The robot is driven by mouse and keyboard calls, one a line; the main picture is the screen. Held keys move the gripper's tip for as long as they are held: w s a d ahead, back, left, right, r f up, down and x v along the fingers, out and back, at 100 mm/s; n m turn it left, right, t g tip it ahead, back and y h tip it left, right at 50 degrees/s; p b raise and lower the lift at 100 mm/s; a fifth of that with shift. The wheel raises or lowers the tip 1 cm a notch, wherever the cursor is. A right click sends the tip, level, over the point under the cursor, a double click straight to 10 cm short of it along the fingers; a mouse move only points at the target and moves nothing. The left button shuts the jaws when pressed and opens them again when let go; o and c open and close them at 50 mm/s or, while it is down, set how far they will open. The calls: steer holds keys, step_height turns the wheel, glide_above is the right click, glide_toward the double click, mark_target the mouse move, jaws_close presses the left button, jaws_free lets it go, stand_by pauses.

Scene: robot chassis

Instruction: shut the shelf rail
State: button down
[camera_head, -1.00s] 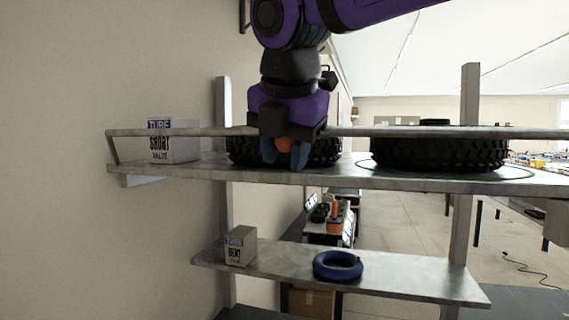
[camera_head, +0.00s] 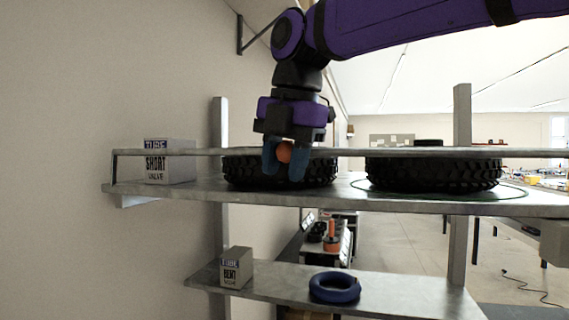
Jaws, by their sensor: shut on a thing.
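The shelf rail (camera_head: 400,153) is a long grey metal bar along the front of the upper shelf (camera_head: 330,200). It stands a little above the shelf board, and its left end post (camera_head: 114,167) looks nearly upright. My gripper (camera_head: 284,160) comes down from above at the rail, in front of the left tyre. Its two blue fingers are shut on a round orange knob (camera_head: 284,152) between them. The knob is at the rail's height and appears to be part of it. The fingers partly hide the knob and that stretch of rail.
Two black tyres, left (camera_head: 240,171) and right (camera_head: 430,172), lie behind the rail, with a tube box (camera_head: 170,165) at the left. A lower shelf (camera_head: 400,292) holds another box (camera_head: 236,268) and a blue ring (camera_head: 335,288). A wall stands close at left.

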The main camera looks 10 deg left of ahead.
steer(key=shift+w, duration=0.1)
steer(key=c, duration=0.8)
jaws_free()
steer(key=shift+o, duration=0.2)
step_height(320, 180, up, 10)
steer(key=s+d, duration=0.1)
steer(key=d, duration=0.1)
steer(key=shift+r, duration=0.25)
